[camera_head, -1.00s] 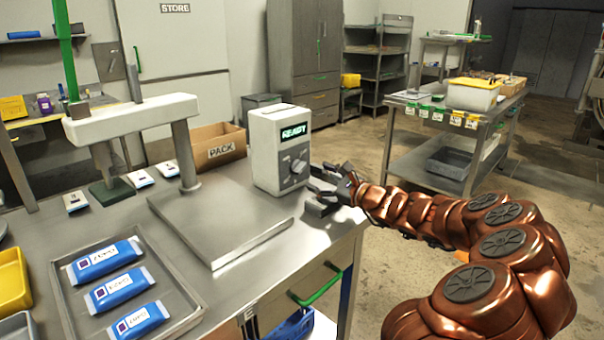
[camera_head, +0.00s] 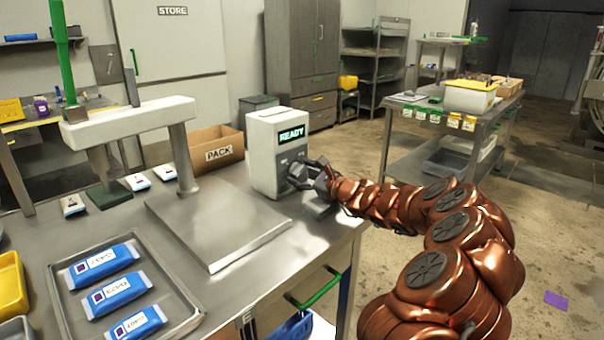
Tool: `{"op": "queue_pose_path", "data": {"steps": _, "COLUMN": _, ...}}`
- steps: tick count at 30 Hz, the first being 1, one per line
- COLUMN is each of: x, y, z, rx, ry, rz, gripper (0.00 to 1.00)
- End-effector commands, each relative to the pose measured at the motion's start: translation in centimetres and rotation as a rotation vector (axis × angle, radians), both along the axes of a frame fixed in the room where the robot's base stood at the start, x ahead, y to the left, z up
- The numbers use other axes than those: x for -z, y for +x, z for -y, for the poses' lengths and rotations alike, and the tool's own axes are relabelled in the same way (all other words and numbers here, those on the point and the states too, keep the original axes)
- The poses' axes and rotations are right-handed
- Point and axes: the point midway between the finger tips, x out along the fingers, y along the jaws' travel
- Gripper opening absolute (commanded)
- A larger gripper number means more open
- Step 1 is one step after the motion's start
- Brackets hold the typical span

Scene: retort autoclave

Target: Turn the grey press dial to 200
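The grey press dial (camera_head: 295,171) is on the front of a white control box (camera_head: 264,158) whose screen (camera_head: 291,134) reads READY. The box stands at the back right of the steel bench. My gripper (camera_head: 304,176) is at the dial, coming from the right, with its fingers close to it or around it. The fingers partly hide the dial, so its pointer and numbers are not readable. I cannot tell whether the fingers touch the dial or how far they are closed.
The press's steel plate (camera_head: 218,225) and white beam (camera_head: 130,121) stand left of the box. A tray (camera_head: 188,312) with blue packs (camera_head: 119,292) lies at the front left. A PACK carton (camera_head: 214,148) is behind. The floor right of the bench is mostly clear.

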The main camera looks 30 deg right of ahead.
Motion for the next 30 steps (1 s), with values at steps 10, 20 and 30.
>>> {"op": "queue_pose_path", "data": {"steps": 10, "x": 0.02, "y": -0.02, "z": 0.01, "rx": 0.000, "ry": 0.000, "rz": 0.000, "gripper": 0.27}}
{"op": "queue_pose_path", "data": {"steps": 20, "x": 0.18, "y": 0.01, "z": 0.00, "rx": 0.000, "ry": -0.019, "rz": 0.005, "gripper": 0.09}}
{"op": "queue_pose_path", "data": {"steps": 30, "x": 0.25, "y": -0.01, "z": -0.07, "rx": -0.001, "ry": -0.216, "rz": 0.054, "gripper": 0.09}}
